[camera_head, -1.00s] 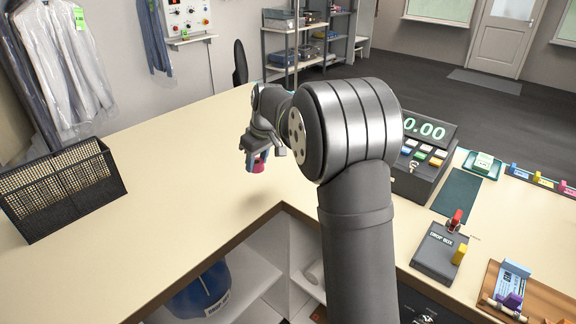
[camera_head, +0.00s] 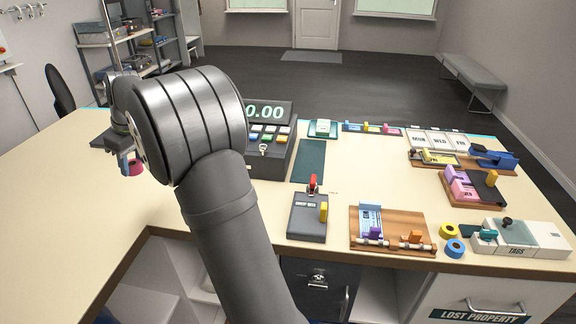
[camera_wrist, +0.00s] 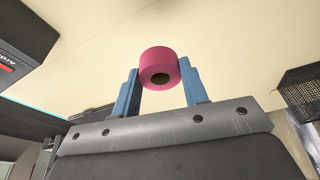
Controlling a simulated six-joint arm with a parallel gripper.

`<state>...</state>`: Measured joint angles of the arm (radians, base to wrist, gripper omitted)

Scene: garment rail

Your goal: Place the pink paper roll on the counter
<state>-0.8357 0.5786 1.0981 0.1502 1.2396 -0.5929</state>
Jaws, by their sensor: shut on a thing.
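The pink paper roll (camera_wrist: 159,70) is held between the two blue fingers of my gripper (camera_wrist: 160,85) in the wrist view, with its dark core hole facing the camera. In the head view the roll (camera_head: 135,167) shows small at the end of my gripper (camera_head: 129,163), partly hidden by my arm. My gripper is shut on it. The cream counter (camera_head: 75,190) lies below; I cannot tell whether the roll touches it.
A cash register (camera_head: 267,155) stands right of my arm. A drop box (camera_head: 307,218), a wooden ticket board (camera_head: 392,243), yellow (camera_head: 448,231) and blue (camera_head: 455,248) rolls, and a tag box (camera_head: 520,238) crowd the right side. The counter's left part is clear. A mesh basket (camera_wrist: 302,90) shows in the wrist view.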

